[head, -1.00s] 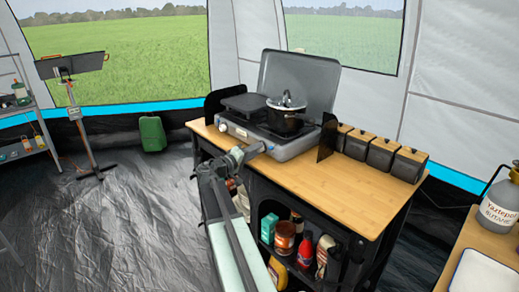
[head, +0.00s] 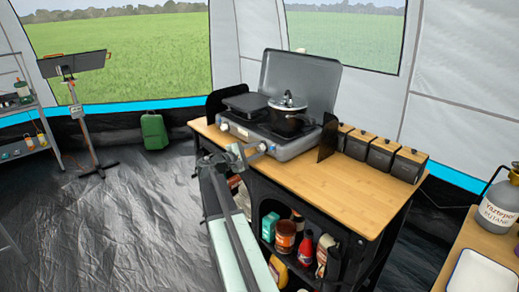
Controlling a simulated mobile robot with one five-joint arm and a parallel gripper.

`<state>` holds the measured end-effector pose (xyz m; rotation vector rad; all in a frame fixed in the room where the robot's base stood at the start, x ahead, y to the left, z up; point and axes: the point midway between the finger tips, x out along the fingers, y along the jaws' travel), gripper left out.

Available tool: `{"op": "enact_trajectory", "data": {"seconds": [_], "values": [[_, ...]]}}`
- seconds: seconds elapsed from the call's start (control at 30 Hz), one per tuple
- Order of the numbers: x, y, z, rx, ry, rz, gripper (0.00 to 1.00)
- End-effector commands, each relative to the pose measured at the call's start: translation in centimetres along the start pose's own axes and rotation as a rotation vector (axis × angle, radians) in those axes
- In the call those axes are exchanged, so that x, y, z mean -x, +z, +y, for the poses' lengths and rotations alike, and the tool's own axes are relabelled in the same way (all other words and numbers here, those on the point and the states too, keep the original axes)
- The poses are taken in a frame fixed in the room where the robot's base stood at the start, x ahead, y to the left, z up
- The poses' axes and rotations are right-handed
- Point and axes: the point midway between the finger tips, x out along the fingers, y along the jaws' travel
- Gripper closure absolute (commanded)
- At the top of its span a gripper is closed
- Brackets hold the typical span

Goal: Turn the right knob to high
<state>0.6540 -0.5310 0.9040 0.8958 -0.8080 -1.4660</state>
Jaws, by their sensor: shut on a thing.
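The grey two-burner camping stove (head: 292,149) stands on the wooden counter with its lid open. Its left knob (head: 224,126) shows at the left of the front face. The right knob (head: 262,147) is at the right of the front face, small and partly covered by my gripper. My gripper (head: 255,151) reaches up from the front and is shut at the right knob. The fingertips are too small to make out the exact hold, and the knob's pointer and markings cannot be read.
A dark pot (head: 287,117) sits on the right burner, and a dark pan (head: 249,104) on the left one. Black side screens flank the stove. Several lidded boxes (head: 383,153) line the counter's back right. The counter (head: 330,185) in front is clear.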

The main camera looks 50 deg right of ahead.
Motion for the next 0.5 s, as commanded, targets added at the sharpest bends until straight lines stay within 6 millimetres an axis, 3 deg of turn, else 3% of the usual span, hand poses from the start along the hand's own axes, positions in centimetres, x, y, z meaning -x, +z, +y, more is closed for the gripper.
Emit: {"op": "enact_trajectory", "data": {"seconds": [0.5], "values": [[0.1,-0.43,0.02,0.136,-0.01,0.004,1.0]]}}
